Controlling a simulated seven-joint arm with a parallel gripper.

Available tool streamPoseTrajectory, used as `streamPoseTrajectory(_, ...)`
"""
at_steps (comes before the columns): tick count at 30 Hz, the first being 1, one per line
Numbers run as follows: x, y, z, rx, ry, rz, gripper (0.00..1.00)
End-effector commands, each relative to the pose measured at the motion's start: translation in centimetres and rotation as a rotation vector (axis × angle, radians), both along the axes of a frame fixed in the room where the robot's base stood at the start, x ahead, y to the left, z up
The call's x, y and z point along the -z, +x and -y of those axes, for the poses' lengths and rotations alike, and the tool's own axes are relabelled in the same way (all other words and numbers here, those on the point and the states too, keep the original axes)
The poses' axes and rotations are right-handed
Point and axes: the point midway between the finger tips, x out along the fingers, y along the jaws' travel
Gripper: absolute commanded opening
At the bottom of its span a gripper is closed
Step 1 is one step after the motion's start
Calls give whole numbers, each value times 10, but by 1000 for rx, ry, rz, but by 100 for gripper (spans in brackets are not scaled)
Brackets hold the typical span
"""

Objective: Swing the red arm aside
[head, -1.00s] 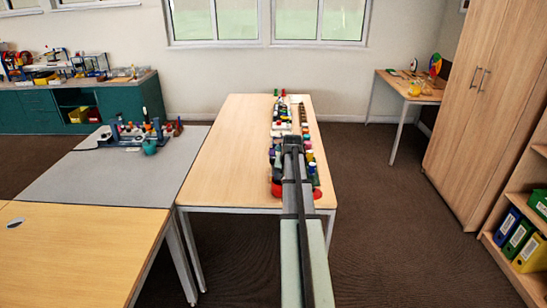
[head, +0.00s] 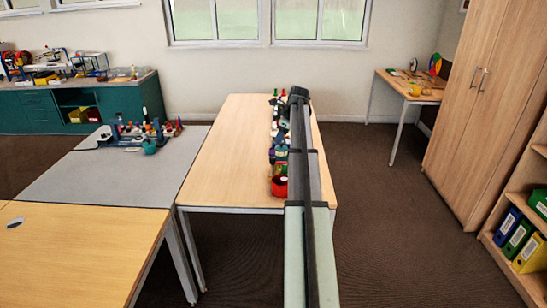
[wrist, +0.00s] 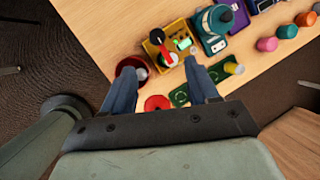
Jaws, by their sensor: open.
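In the wrist view, a small yellow base (wrist: 180,27) carries a red arm (wrist: 168,57) with a black knob at its upper end and a green cylinder beside it. The red arm lies just beyond my fingertips, roughly between their lines. In the head view my arm covers much of the row of objects, and the red arm cannot be made out there.
A green board (wrist: 232,75) and a teal device (wrist: 214,22) are to the right. The table's left half (head: 230,150) is clear.

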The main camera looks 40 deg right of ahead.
Motion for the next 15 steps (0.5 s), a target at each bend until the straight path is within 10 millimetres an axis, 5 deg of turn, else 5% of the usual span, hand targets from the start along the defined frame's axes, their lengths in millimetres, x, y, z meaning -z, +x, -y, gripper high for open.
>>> streamPoseTrajectory(6,1,-2,-2,273,127,-9,59)
streamPoseTrajectory(15,6,0,-3,403,182,-8,59)
